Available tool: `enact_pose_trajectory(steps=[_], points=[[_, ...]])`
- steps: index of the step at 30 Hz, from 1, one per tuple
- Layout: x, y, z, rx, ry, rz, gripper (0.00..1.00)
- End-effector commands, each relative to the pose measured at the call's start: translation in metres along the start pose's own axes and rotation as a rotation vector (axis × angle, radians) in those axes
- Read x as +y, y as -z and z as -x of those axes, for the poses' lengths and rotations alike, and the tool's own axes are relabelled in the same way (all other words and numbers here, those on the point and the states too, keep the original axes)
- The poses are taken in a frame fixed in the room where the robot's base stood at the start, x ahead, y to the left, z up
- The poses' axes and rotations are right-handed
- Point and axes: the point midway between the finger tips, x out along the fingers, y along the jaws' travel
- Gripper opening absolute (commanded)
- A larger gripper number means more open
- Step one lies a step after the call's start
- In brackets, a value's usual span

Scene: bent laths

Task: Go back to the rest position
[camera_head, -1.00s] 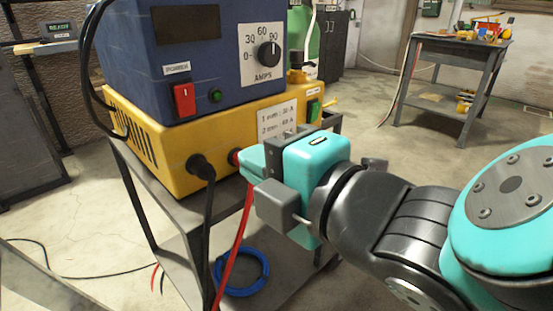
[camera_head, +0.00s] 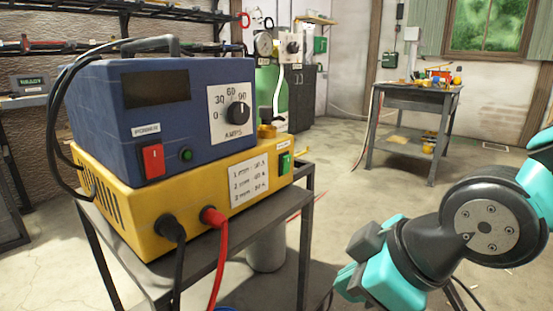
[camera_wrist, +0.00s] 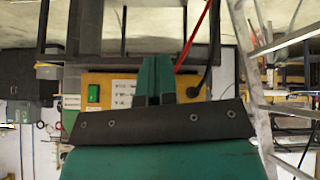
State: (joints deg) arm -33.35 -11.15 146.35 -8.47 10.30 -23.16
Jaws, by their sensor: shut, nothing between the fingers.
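My gripper (camera_head: 347,280) is teal and grey and stands at the lower right of the head view, beside the cart and apart from the welding machine. In the wrist view its two teal fingers (camera_wrist: 158,76) are together, with nothing between them. The yellow unit (camera_head: 150,215) sits on the cart, with the blue power unit (camera_head: 165,105) on top. A red plug (camera_head: 212,217) and a black plug (camera_head: 171,230) sit at its front, their cables hanging down. The wrist view shows the yellow unit (camera_wrist: 105,82) upside down, partly hidden behind the fingers.
The dark metal cart (camera_head: 303,215) has a grey cylinder (camera_head: 267,250) beneath or behind it. A green gas bottle (camera_head: 270,95) stands behind the machine. A workbench (camera_head: 420,97) with tools is at the back right. Open concrete floor (camera_head: 350,180) lies between.

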Motion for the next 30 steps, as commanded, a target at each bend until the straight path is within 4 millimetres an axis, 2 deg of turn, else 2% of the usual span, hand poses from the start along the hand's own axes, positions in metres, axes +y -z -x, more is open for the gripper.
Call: enact_pose_trajectory(steps=[3,9,12,20,30], points=[[-0.006,-0.028,0.02,-0.128,0.103,-0.231,0.0],[-0.026,-0.064,0.056,-0.336,0.229,-0.512,0.0],[-0.025,-0.045,0.085,-0.347,0.238,-0.513,0.0],[-0.016,-0.005,0.141,-0.346,0.237,-0.509,0.0],[-0.001,0.059,0.234,-0.345,0.237,-0.508,0.0]])
